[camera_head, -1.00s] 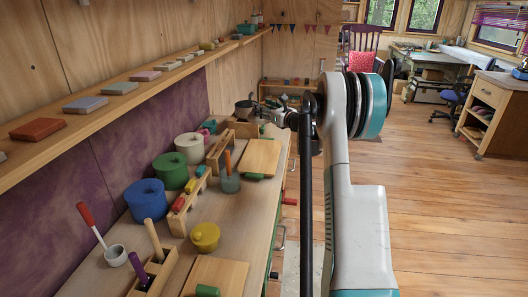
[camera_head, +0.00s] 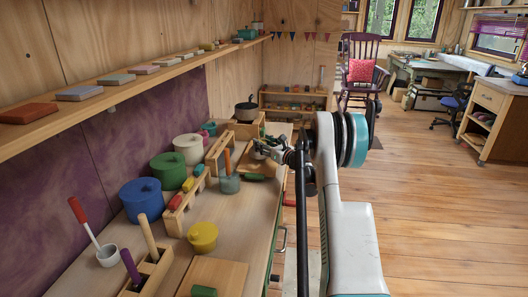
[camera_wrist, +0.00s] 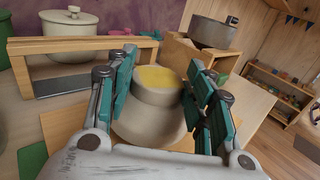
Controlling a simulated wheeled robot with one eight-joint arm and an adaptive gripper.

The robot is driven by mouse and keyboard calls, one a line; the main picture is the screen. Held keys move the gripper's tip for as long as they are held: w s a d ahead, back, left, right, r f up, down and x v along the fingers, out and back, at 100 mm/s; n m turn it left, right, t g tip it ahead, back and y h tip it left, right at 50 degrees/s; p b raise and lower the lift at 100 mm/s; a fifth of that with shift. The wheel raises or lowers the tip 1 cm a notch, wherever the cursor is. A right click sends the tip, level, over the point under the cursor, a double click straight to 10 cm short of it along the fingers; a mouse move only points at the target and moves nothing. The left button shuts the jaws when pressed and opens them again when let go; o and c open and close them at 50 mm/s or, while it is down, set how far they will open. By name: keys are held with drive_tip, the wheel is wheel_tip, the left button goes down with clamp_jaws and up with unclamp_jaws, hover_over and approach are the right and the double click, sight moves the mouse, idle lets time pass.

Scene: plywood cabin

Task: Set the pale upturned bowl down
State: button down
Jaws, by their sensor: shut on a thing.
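The pale bowl (camera_wrist: 152,122) is upturned between the teal-padded fingers of my gripper (camera_wrist: 162,80) in the wrist view. Its narrow end faces up and shows a yellow patch. My gripper is shut on its sides. A wooden board (camera_wrist: 58,127) lies beneath it; I cannot tell whether the bowl touches the board. In the head view my gripper (camera_head: 263,148) is over the board's far part, and the bowl cannot be made out there.
A wooden frame (camera_wrist: 80,43) and lidded cream pot (camera_wrist: 68,22) stand at left in the wrist view. A grey saucepan (camera_wrist: 213,32) is behind.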

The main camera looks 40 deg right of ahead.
drive_tip(key=shift+f+b, duration=0.3)
drive_tip(key=shift+f, duration=0.95)
drive_tip(key=shift+f, duration=0.15)
drive_tip(key=c, duration=0.8)
unclamp_jaws()
drive_tip(key=shift+o, duration=0.2)
drive_tip(key=shift+r, duration=0.2)
drive_tip(key=s+p, duration=0.3)
drive_tip(key=s, duration=0.9)
